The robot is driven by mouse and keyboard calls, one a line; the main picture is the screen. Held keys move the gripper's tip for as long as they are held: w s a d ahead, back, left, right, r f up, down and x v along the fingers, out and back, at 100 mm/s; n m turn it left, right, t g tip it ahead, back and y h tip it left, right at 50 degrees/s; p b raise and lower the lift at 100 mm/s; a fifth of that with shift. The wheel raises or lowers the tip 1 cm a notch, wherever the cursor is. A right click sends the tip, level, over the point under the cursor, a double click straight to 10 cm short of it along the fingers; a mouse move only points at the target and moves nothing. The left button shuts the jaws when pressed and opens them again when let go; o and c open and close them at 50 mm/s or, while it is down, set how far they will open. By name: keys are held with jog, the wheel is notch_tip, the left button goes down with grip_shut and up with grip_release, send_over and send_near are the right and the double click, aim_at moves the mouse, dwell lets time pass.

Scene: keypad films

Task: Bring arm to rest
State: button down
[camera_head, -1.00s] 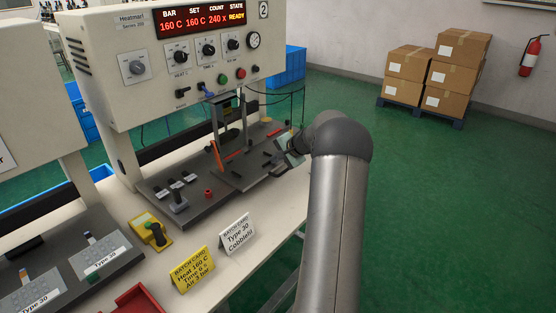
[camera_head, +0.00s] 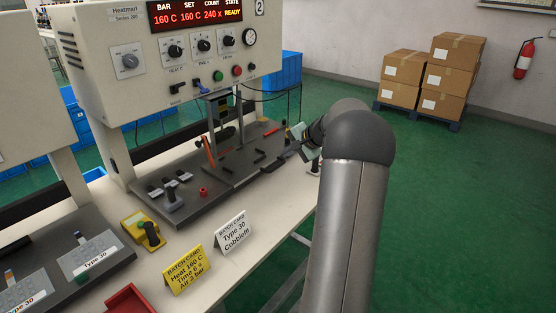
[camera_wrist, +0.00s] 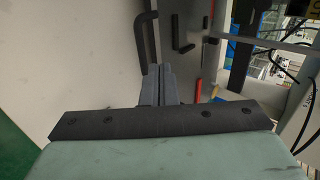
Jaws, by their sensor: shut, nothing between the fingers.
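My arm comes up from the bottom right in the head view and bends at a dark elbow towards the bench. The fingers point over the pale bench top (camera_wrist: 90,65) and the edge of the plate. I cannot tell the exact height of the fingertips above the plate.
The heat press (camera_head: 110,50) with its red display stands behind the plate. A yellow card (camera_head: 187,270), a white card (camera_head: 233,234) and a yellow device (camera_head: 142,230) sit on the bench. Cardboard boxes (camera_head: 445,75) are stacked far right. Green floor right of my arm is clear.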

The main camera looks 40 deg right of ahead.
jog(key=s+a+r+n+g+y+p, duration=0.1)
jog(key=s+a+r+n+g, duration=0.25)
jog(key=a, duration=1.15)
jog(key=s+a+n+g+p, duration=0.15)
jog(key=s+a+n, duration=0.4)
jog(key=a, duration=0.95)
jog(key=s+a+f+n+g+h, duration=0.1)
jog(key=s+a+f+n+g, duration=0.1)
jog(key=s+a, duration=0.4)
jog(key=s+a+f+n+g+h+p, duration=0.1)
jog(key=s+a+n, duration=0.4)
jog(key=s, duration=0.9)
jog(key=shift+s+a+f+g+h, duration=0.3)
jog(key=shift+s+a+f+g, duration=0.15)
jog(key=shift+a, duration=0.3)
jog(key=shift+w+d, duration=0.1)
